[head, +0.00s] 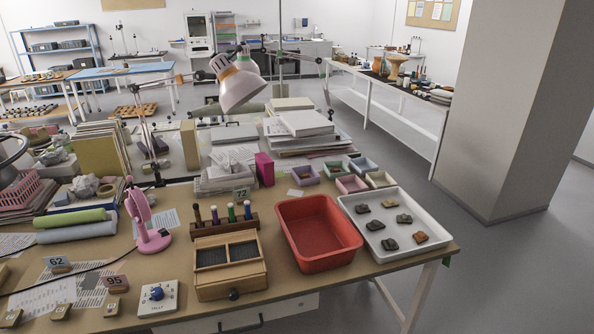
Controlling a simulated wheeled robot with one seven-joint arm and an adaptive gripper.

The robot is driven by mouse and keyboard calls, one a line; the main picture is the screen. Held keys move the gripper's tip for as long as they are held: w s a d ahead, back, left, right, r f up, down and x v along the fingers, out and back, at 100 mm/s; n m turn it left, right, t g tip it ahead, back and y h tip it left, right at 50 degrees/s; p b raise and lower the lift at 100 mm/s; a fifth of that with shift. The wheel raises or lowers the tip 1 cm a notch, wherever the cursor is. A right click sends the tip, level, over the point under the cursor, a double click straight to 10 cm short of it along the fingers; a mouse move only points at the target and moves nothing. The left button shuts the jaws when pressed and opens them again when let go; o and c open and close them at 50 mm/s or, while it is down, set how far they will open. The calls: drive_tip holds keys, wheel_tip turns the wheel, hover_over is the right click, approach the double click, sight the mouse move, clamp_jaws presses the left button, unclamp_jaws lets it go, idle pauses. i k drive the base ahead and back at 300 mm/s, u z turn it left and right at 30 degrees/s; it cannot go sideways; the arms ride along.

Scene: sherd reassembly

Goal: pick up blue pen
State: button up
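A dark wooden rack (210,229) stands on the workbench behind a small wooden box. Several upright pens or markers stand in it in a row. The one at the right end looks blue, and I take it as the blue pen (248,210). Beside it to the left stands a green one (231,212). Further left are a purplish one (214,214) and a dark reddish one (197,214). Their lower ends are hidden in the rack. My gripper is not in view.
A wooden box (231,285) with dark compartments stands in front of the rack. A red tub (318,205) and a white tray (352,201) with several sherds lie to the right. A pink fan (150,238) stands left. A lamp (239,84) hangs above the bench's back.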

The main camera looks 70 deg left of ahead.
sight(248, 210)
drive_tip(key=z, duration=0.1)
drive_tip(key=i, duration=0.45)
drive_tip(key=u, duration=1.95)
